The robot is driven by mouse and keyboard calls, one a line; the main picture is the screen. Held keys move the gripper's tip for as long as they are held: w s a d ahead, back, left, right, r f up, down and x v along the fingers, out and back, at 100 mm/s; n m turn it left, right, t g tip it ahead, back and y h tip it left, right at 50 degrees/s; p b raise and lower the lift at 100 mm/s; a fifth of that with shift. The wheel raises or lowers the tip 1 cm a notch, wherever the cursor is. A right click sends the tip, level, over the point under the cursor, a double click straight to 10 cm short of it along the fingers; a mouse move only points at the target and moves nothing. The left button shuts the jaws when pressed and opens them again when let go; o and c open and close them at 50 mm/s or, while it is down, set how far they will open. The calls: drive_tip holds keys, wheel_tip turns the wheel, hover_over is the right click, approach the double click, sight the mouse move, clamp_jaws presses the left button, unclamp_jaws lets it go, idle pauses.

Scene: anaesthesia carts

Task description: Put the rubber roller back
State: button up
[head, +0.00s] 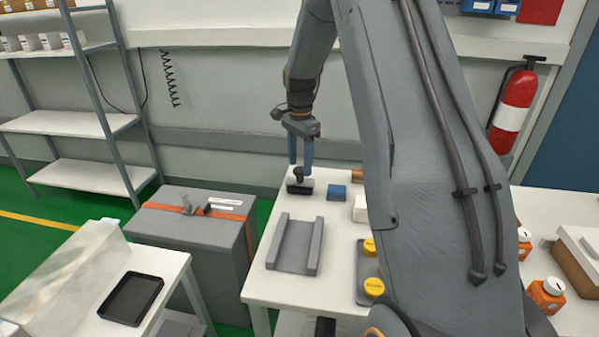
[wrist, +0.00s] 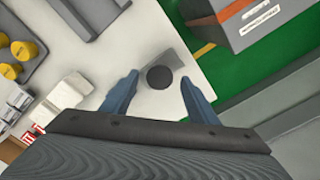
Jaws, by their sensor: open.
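What looks like the rubber roller (head: 299,187) is a small dark and grey piece with a black knob on top, near the far left corner of the white table. In the wrist view its round black knob (wrist: 159,77) shows between my fingers, over a grey base. My gripper (head: 300,164) points down over it with its blue fingers apart, one on each side of the knob. In the wrist view my gripper (wrist: 159,82) is open, and I see no finger touching the knob. I cannot tell the exact height of the fingertips.
A grey channel-shaped holder (head: 294,246) lies empty, nearer on the white table (head: 257,288). A blue block (head: 336,192) sits right of the roller. A grey orange-banded case (head: 200,226) stands left of the table, near a black tray (head: 131,298).

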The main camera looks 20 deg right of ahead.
wheel_tip(320, 180, up, 8)
drive_tip(key=f+b, duration=0.1)
drive_tip(key=b, duration=0.1)
drive_tip(key=s+a+f+n, duration=0.2)
drive_tip(key=s+a+n, duration=0.2)
drive_tip(key=s, duration=0.6)
drive_tip(key=s+a+f+n, duration=0.3)
drive_tip(key=s+a+n, duration=0.2)
drive_tip(key=s, duration=0.5)
drive_tip(key=s+a+f+n, duration=0.2)
drive_tip(key=s+a+n, duration=0.2)
drive_tip(key=s, duration=0.5)
drive_tip(key=n, duration=0.2)
drive_tip(key=shift+s+a+f+n+t, duration=0.15)
drive_tip(key=shift+s+a+n+t, duration=0.15)
drive_tip(key=shift+s+n, duration=0.1)
